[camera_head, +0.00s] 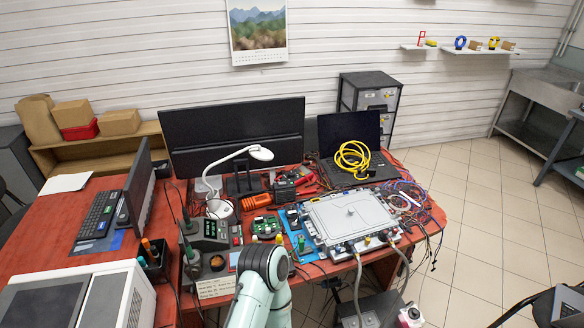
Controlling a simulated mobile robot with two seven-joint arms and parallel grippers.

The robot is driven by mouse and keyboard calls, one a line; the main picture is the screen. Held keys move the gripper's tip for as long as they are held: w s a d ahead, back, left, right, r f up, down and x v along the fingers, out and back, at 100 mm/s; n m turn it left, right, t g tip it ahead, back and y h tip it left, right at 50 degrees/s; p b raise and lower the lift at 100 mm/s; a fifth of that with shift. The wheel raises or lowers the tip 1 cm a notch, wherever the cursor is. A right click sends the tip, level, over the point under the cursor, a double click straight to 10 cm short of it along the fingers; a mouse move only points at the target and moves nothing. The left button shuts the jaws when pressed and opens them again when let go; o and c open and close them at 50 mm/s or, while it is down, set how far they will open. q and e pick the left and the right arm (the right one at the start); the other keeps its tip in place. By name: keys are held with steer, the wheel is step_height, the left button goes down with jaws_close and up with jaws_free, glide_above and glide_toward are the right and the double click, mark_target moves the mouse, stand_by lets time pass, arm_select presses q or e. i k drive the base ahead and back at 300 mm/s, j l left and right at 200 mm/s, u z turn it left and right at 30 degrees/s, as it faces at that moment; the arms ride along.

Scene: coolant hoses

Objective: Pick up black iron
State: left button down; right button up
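A slim dark iron (186,215) appears to stand upright in a holder at the left of the grey soldering station (212,234), on the red table. A thin dark cable loops up beside it. Its lower end is hidden in the holder and it is small in this view. One of my arms, pale green with a dark joint, comes in at the bottom centre, in front of the table edge. Neither gripper can be made out in this view.
A white lamp (260,153), green circuit boards (264,225) and a large grey metal housing (350,214) with hoses crowd the table right of the station. A black pen holder (154,262) and a white printer-like box (78,298) stand left. Monitors (232,135) stand behind.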

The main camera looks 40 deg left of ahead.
mark_target(189, 225)
steer(key=u, duration=2.2)
